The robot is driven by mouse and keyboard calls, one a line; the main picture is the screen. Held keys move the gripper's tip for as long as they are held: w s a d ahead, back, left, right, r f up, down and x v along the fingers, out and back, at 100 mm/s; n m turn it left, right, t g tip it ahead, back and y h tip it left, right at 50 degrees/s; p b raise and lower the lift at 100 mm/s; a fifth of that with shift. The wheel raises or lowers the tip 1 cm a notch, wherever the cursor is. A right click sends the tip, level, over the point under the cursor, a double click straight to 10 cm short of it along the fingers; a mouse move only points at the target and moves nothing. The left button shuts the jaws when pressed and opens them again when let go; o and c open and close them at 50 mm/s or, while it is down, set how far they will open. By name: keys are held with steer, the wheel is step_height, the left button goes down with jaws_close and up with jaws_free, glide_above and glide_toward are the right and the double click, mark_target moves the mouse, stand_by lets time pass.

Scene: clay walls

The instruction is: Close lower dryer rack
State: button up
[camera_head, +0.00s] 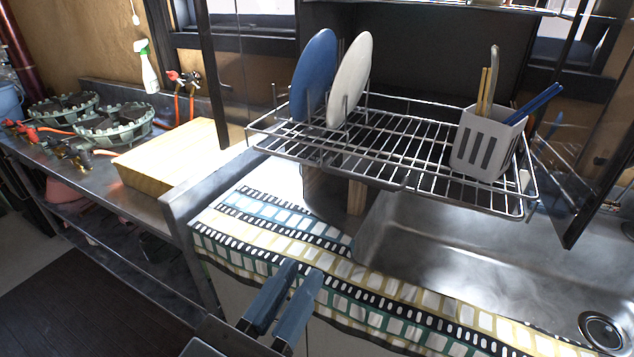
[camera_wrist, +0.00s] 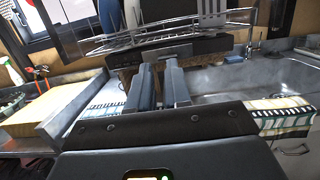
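The lower dryer rack (camera_head: 400,150) is a silver wire shelf that juts out from the dark cabinet over the sink. It holds a blue plate (camera_head: 314,76) and a white plate (camera_head: 350,80), both upright at its left. A white slotted cutlery holder (camera_head: 487,143) stands at its right end. The rack also shows at the top of the wrist view (camera_wrist: 165,37). My gripper (camera_head: 302,270) is empty, with a gap between its two dark fingers. It is in front of and below the rack's front edge, apart from it, over the patterned cloth.
A metal sink (camera_head: 480,260) lies under the rack's right side. A patterned cloth (camera_head: 370,300) covers the counter's front edge. A wooden block (camera_head: 175,160) and a gas burner (camera_head: 113,122) sit on the left counter. An upper rack (camera_head: 460,8) is partly visible. Glass doors flank the cabinet.

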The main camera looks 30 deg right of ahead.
mark_target(390, 136)
steer(key=shift+s+a+f, duration=0.1)
steer(key=shift+c, duration=0.7)
jaws_close()
steer(key=p+x, duration=0.4)
steer(key=x, duration=0.9)
steer(key=shift+w+p, duration=0.2)
steer(key=shift+p, duration=0.1)
steer(key=shift+w+d, duration=0.1)
steer(key=shift+d, duration=0.15)
steer(key=f+b+x, duration=0.1)
steer(key=x, duration=0.6)
steer(key=f+b+x, duration=0.1)
steer(key=x, duration=0.6)
steer(key=f+b+x, duration=0.1)
steer(key=x, duration=0.5)
steer(key=shift+w+d+f, duration=0.15)
steer(key=shift+w+d, duration=0.2)
steer(key=shift+d, duration=0.3)
